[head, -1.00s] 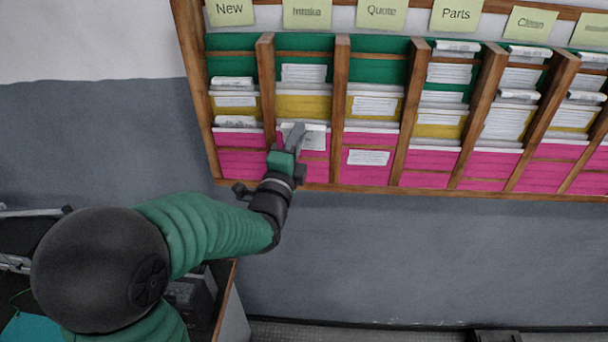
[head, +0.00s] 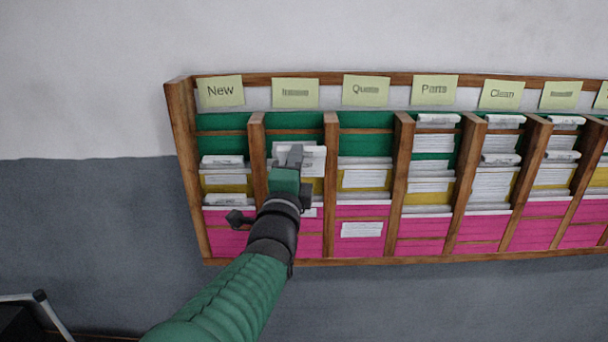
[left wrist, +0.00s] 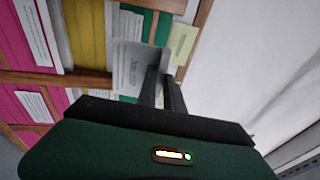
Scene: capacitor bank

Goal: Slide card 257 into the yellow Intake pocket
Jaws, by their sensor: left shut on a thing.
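My left gripper (head: 294,158) is in front of the second column of the wall rack and is shut on a white card (head: 313,160). In the left wrist view the card (left wrist: 138,65) sticks out from between the two fingers (left wrist: 160,85), its print too small to read. The card is at about the height of the green and yellow rows. The yellow pocket (head: 317,187) of that column, under a blurred label (head: 295,93), is partly hidden by my gripper. I cannot tell whether the card touches the pocket. My right gripper is not in view.
Wooden dividers (head: 331,185) stand on both sides of this column. Neighbouring columns under labels such as New (head: 220,90) and Parts (head: 435,88) hold several cards. A pink pocket row (head: 365,212) runs below. The wall above is bare.

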